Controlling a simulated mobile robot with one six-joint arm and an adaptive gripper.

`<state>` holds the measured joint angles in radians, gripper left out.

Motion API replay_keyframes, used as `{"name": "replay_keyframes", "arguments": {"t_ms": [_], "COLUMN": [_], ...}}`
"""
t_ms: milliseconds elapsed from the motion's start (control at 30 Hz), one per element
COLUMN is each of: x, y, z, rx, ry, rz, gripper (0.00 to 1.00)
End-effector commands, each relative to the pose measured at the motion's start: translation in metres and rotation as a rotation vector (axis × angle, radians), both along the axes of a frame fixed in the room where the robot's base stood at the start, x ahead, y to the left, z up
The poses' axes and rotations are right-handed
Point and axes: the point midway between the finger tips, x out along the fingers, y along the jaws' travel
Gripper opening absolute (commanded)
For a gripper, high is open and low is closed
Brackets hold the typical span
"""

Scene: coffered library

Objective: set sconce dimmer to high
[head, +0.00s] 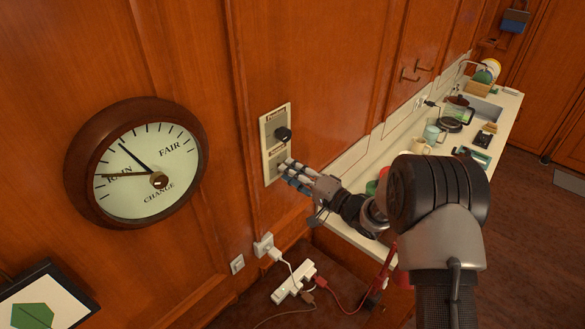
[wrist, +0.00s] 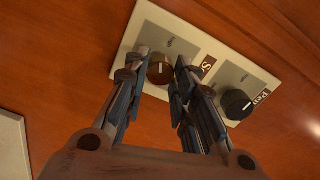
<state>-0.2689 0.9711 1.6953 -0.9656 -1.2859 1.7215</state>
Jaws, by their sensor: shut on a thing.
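A pale two-knob dimmer plate (head: 268,152) is on the wood wall; it also shows in the wrist view (wrist: 212,58). Its lower knob, the brown sconce dimmer (wrist: 160,69), sits beside a label of which only an "S" shows clearly. My gripper (head: 285,172) is at this lower knob and hides it in the head view. In the wrist view my gripper (wrist: 158,82) has one finger on each side of the brown knob, shut on it. A light mark shows on the knob's face; its setting cannot be read for sure.
The black upper knob (head: 283,134), with a label starting "Pen", is close to my fingers. A round barometer-like dial (head: 135,163) hangs to the left. A power strip (head: 294,283) with cables lies below. A cluttered counter (head: 345,232) runs along the right.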

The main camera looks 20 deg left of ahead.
Motion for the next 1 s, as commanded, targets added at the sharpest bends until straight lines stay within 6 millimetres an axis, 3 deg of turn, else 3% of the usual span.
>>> {"name": "replay_keyframes", "arguments": {"t_ms": [500,1000], "x": [0.0002,0.0002], "y": [-0.0001,-0.0001], "z": [-0.0001,-0.0010], "rx": [0.140,0.172], "ry": [0.337,0.415], "rz": [-0.001,-0.001], "gripper": [0.00,0.00]}}
